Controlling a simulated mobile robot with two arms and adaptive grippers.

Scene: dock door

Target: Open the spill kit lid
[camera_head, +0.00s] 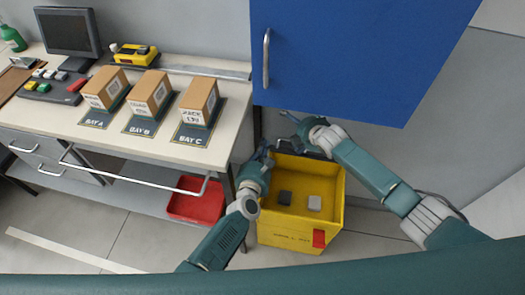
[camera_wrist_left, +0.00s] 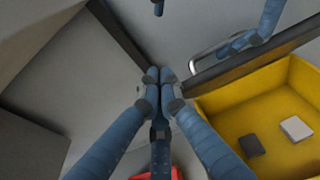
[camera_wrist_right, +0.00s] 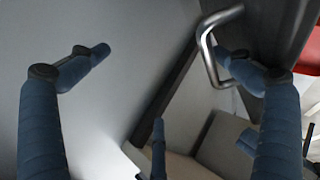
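The yellow spill kit (camera_head: 332,190) stands on the floor below the blue cabinet. Its top is open, and a dark and a light grey block lie inside. The lid appears raised at the back, seen as a dark edge (camera_wrist_left: 240,62) in the left wrist view. A metal handle (camera_wrist_left: 205,50) is on it; it also shows in the right wrist view (camera_wrist_right: 208,50). My right gripper (camera_head: 294,128) is open, with one finger close to the handle; contact is unclear. My left gripper (camera_wrist_left: 158,76) is shut and looks empty, beside the kit's back left corner.
A blue cabinet (camera_head: 350,60) hangs over the kit. The workbench (camera_head: 225,125) with several boxes stands at the left, with a red bin (camera_head: 196,205) under it. A red latch (camera_head: 319,238) is on the kit's front. The floor in front is clear.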

